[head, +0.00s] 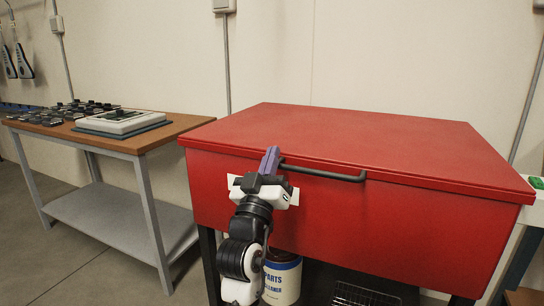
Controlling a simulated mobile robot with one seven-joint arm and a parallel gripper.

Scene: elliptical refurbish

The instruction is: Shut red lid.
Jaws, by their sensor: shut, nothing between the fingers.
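The red lid (365,137) lies flat across the top of the red cabinet (350,218) in the head view, and looks closed. A dark bar handle (330,174) runs along its front. My gripper (270,160) is at the left end of the handle, in front of the lid's front edge. Its purple fingers are shut with nothing between them. I cannot tell whether they touch the handle or the lid. My arm and gripper hide part of the cabinet front and a white label behind them.
A wooden-topped bench (170,131) with a pale device (118,121) and several dark parts stands to the left. A parts cleaner bucket (283,277) and a wire basket (362,295) are under the cabinet. Floor is free between bench and cabinet.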

